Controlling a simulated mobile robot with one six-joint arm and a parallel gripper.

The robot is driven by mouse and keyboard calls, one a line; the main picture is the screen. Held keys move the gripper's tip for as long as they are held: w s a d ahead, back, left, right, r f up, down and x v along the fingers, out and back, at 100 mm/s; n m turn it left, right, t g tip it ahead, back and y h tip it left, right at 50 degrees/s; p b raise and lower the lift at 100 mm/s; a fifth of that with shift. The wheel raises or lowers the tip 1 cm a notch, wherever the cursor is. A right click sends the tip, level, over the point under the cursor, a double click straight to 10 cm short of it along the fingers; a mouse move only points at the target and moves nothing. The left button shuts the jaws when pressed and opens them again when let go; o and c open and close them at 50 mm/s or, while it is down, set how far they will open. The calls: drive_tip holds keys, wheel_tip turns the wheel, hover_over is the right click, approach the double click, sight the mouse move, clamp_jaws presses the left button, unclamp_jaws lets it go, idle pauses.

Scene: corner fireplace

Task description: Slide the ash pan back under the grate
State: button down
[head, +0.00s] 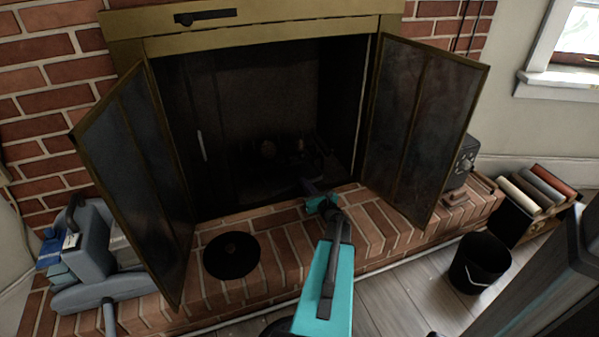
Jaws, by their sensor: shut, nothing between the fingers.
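The firebox (262,100) is open and very dark inside. Dim log-like shapes (290,147) show low in it, where the grate seems to be. I cannot make out the ash pan or separate it from the dark floor of the firebox. My teal arm reaches over the brick hearth from the lower right. My gripper (311,187) is shut and empty at the firebox mouth, just past the inner edge of the hearth. Its dark fingers point into the opening, and I cannot tell whether they touch anything.
Glass doors stand swung out at left (135,170) and right (420,125). A black disc (232,256) lies on the brick hearth (385,222). A blue-grey appliance (95,262) is at left. A black bucket (480,263) and a book crate (516,215) are at right.

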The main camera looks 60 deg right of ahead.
drive_tip(key=s+d, duration=0.1)
drive_tip(key=s+d+f+b, duration=0.1)
drive_tip(key=shift+s+d+n+b, duration=0.2)
drive_tip(key=shift+s+n+b, duration=0.1)
drive_tip(key=shift+s+d+f+b, duration=0.15)
drive_tip(key=shift+s+f+b, duration=0.05)
drive_tip(key=shift+f+b, duration=0.5)
drive_tip(key=shift+d, duration=0.15)
drive_tip(key=b+x, duration=0.4)
drive_tip(key=x, duration=0.8)
drive_tip(key=shift+w+d+r, duration=0.15)
drive_tip(key=shift+w, duration=0.05)
drive_tip(key=shift+w+d+r+b, duration=0.15)
drive_tip(key=shift+w+d+b, duration=0.15)
drive_tip(key=shift+w+b, duration=0.25)
drive_tip(key=shift+w, duration=0.1)
